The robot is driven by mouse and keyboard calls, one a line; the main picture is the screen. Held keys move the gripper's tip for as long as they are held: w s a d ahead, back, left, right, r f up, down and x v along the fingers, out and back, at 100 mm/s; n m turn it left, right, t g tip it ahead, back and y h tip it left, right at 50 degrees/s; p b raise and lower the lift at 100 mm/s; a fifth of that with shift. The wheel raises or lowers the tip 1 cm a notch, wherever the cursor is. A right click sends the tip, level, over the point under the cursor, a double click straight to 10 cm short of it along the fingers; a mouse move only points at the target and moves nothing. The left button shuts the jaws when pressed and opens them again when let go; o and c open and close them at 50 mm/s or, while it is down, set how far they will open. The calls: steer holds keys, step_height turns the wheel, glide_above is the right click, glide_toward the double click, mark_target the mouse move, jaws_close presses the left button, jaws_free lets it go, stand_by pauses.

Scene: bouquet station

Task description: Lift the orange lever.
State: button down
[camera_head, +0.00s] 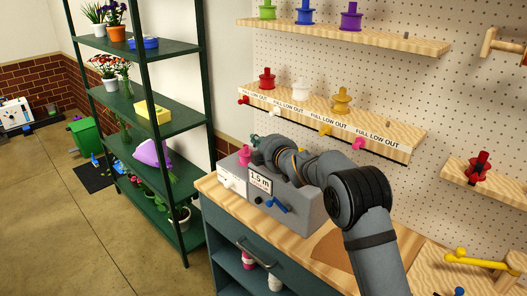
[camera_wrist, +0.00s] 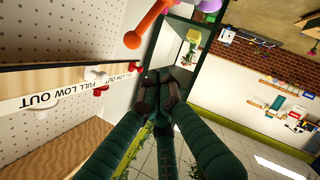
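An orange-yellow lever knob (camera_head: 325,130) sticks out from the front of the lower wall shelf, between a white one and a pink one. In the wrist view, an orange bar with rounded ends (camera_wrist: 146,28) shows near the top, close to the labelled shelf front; I cannot tell for sure that it is the same lever. My gripper (camera_head: 256,141) is above the grey box, left of and apart from the orange-yellow knob. In the wrist view my gripper (camera_wrist: 160,80) has its fingertips together, with nothing seen between them.
A red knob (camera_head: 243,100), a white knob (camera_head: 273,110) and a pink knob (camera_head: 358,143) share the shelf front (camera_head: 395,140). The grey box (camera_head: 300,205) with blue levers stands on the bench below. A green rack (camera_head: 150,100) stands left. A yellow lever (camera_head: 480,260) lies right.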

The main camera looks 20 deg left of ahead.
steer(key=r+b+v, duration=0.1)
steer(key=b+v, duration=0.4)
steer(key=v, duration=0.5)
steer(key=shift+s+a, duration=0.3)
steer(key=shift+a, duration=0.05)
steer(key=w+a+f+p, duration=0.1)
steer(key=w+p, duration=0.1)
steer(key=w, duration=0.1)
steer(key=w+a+f+p, duration=0.1)
steer(key=w+f+p, duration=0.1)
steer(key=w+p, duration=0.1)
steer(key=w+a+f+p, duration=0.1)
steer(key=w+a+p, duration=0.1)
steer(key=w, duration=0.2)
steer(key=shift+f+p, duration=0.3)
steer(key=shift+p, duration=0.1)
steer(key=shift+d, duration=0.1)
steer(key=shift+s+a+f, duration=0.1)
steer(key=shift+s+a, duration=0.15)
steer(key=shift+a, duration=0.1)
steer(key=shift+d, duration=0.1)
